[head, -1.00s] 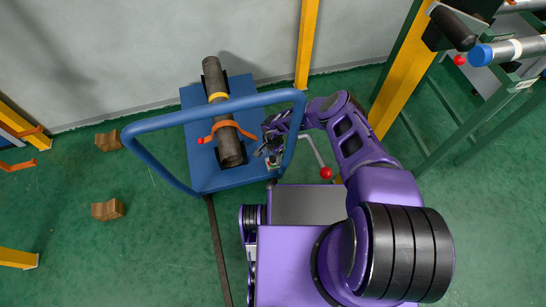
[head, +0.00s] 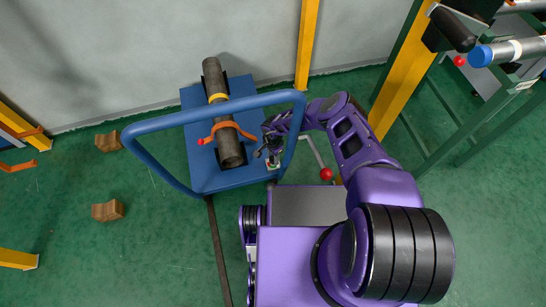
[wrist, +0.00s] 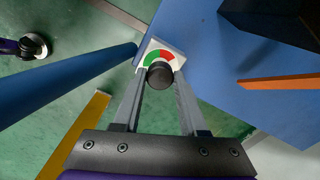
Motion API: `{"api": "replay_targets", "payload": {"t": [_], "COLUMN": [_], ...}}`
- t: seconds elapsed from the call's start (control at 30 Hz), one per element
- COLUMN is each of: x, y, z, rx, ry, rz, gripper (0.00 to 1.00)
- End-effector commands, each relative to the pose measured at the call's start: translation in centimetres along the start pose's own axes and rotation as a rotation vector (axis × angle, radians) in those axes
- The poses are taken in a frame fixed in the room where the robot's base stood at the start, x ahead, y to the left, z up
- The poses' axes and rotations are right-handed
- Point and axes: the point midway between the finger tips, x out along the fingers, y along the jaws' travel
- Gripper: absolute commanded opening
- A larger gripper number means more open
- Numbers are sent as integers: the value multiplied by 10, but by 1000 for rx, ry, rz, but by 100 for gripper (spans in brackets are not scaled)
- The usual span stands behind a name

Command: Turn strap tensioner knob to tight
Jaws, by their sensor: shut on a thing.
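The black round tensioner knob (wrist: 160,75) sits on a small white plate (wrist: 150,46) with a green arc on the left and a red arc on the right. My gripper (wrist: 161,80) is shut on the knob, one grey finger on each side. No pointer mark on the knob can be made out. In the head view my gripper (head: 268,153) is at the right edge of the blue cart (head: 197,165), where the knob is too small to make out. An orange strap (head: 228,125) runs over a dark pipe (head: 230,148) on the cart.
The cart's blue tube handle (head: 210,112) arches close by my gripper and also shows in the wrist view (wrist: 65,85). A red-balled lever (head: 326,173) stands to the right. Wooden blocks (head: 107,211) lie on the green floor at left. A yellow post (head: 307,45) stands behind.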

Motion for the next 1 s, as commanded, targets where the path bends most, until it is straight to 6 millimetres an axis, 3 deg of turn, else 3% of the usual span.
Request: {"api": "replay_targets", "payload": {"t": [0.27,1.0], "x": [0,0], "y": [0,0], "z": [0,0], "rx": [154,848], "ry": [0,0], "rz": [0,0], "gripper": [0,0]}}
